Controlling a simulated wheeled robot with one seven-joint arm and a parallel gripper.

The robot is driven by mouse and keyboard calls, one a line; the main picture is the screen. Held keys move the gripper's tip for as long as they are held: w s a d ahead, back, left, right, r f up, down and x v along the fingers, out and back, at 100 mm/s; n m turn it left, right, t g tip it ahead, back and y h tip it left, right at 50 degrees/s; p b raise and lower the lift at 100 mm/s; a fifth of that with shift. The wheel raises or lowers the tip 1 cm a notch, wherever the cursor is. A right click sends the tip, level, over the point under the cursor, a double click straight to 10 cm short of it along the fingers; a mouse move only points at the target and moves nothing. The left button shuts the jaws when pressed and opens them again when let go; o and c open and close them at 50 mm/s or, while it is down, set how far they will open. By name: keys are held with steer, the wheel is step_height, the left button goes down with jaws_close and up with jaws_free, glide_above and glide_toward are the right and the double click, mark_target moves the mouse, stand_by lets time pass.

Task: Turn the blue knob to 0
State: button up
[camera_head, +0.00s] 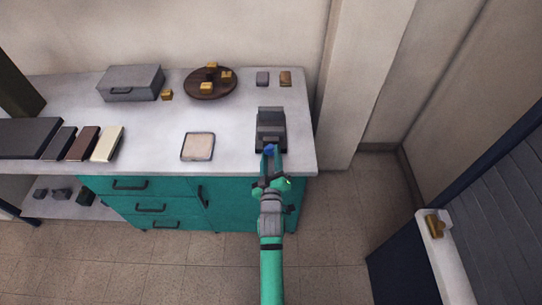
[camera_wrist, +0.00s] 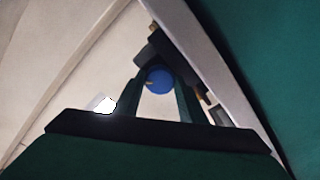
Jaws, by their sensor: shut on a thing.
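The blue knob (camera_wrist: 158,80) is round and shows between my two fingers in the wrist view. It has a small yellow mark near its left side. In the head view the blue knob (camera_head: 269,150) is a small patch at the front of a dark grey device (camera_head: 271,117) on the counter's right end. My gripper (camera_wrist: 158,90) is shut on the knob, one finger on each side. In the head view my gripper (camera_head: 269,160) reaches the device from the front. Any scale or the number 0 is not readable.
The white counter (camera_head: 230,105) stands over teal drawers (camera_head: 140,190). A grey box (camera_head: 131,82), a round brown tray (camera_head: 195,90) with gold blocks, and a pale square tile (camera_head: 198,147) lie on it. Two small blocks (camera_head: 274,78) lie behind the device.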

steer(key=n, duration=0.4)
steer(key=shift+a+n, duration=0.1)
steer(key=shift+n, duration=0.2)
steer(key=shift+s+n, duration=0.1)
steer(key=shift+n, duration=1.6)
steer(key=shift+f, duration=0.1)
steer(key=o, duration=1.1)
steer(key=shift+c, duration=0.2)
